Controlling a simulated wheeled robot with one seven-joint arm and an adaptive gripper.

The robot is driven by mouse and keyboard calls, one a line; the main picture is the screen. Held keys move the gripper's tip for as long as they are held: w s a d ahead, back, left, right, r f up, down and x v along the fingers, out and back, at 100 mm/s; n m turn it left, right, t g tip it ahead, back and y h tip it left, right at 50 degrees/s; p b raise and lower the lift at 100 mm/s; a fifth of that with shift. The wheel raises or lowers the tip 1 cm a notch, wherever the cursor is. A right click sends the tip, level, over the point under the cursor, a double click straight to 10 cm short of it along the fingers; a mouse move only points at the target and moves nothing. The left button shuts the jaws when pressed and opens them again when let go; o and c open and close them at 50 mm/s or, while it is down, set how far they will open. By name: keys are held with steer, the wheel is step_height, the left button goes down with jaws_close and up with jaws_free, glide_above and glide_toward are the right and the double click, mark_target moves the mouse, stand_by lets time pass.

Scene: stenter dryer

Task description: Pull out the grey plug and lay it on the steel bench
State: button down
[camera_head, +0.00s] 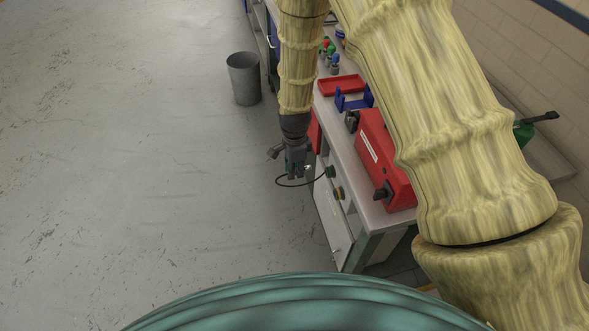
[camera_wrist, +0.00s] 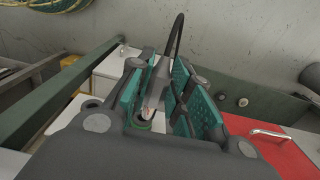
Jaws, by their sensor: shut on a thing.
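My gripper (camera_head: 296,170) is in front of the bench's front face, in the aisle. In the wrist view my gripper (camera_wrist: 158,88) has its green-padded fingers closed around the grey plug (camera_wrist: 155,86). A black cable rises from the plug, and a small coppery end shows low between the fingers. In the head view the cable (camera_head: 290,185) loops below my gripper toward the bench front. The plug itself is hard to make out there. The steel bench (camera_head: 344,158) is right of my gripper; its top is partly hidden by my arm.
On the bench stand a red machine (camera_head: 383,165), a blue holder (camera_head: 352,102), a red tray (camera_head: 341,85) and small coloured items (camera_head: 329,50). A green knob (camera_head: 330,172) and a yellow one (camera_head: 339,193) are on its front. A grey bin (camera_head: 244,79) stands left. The floor at left is clear.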

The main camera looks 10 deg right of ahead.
step_height(320, 180, up, 16)
steer(key=p, duration=1)
steer(key=shift+f, duration=0.25)
stand_by(1.1)
steer(key=shift+w+d, duration=0.1)
